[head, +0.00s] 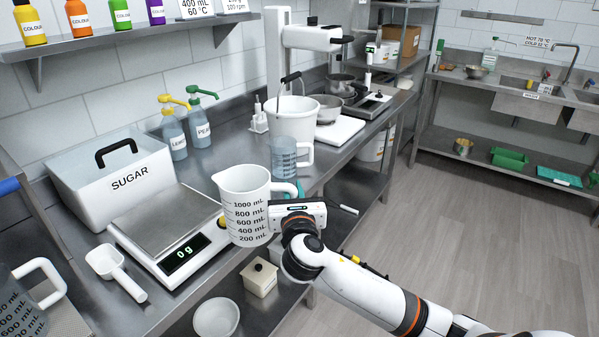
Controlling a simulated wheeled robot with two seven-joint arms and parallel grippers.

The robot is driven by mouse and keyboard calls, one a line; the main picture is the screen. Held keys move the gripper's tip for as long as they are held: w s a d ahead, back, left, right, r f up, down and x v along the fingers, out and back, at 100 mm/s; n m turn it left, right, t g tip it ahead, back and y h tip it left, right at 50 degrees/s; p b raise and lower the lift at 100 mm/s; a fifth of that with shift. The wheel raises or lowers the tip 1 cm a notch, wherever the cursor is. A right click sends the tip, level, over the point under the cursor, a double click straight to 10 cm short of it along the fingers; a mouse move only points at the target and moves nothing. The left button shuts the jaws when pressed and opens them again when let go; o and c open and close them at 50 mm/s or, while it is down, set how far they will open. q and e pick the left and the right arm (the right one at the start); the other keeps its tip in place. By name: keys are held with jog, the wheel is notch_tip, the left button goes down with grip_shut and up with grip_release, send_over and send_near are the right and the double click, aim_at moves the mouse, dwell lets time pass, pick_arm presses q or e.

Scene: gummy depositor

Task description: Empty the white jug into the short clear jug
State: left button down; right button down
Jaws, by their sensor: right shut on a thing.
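The white jug (240,207), with black mL marks, is upright at the middle of the head view, in front of the counter edge and right of the scale. My right gripper (284,210) is shut on its handle side. The jug seems to be held up, though its base height is hard to judge. Its contents cannot be made out. My left gripper is not in view.
A scale (184,256) reading 0 g, a scoop (112,267) and a SUGAR bin (97,186) are on the left. Another clear jug (18,312) is cut off at lower left. A white bucket (293,122) and pump bottles (174,135) stand behind.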

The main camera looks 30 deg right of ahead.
jog(key=s+a+f+n+t+y, duration=0.1)
jog(key=s+a+f+n+y, duration=0.1)
jog(key=s+a+f+y, duration=0.1)
jog(key=s+a+f+n+t+y, duration=0.1)
jog(key=s+a+f+n+y, duration=0.2)
jog(key=s+a+y, duration=0.2)
jog(key=s+a, duration=0.3)
jog(key=a, duration=0.2)
jog(key=shift+a+f, duration=0.3)
jog(key=shift+d, duration=0.1)
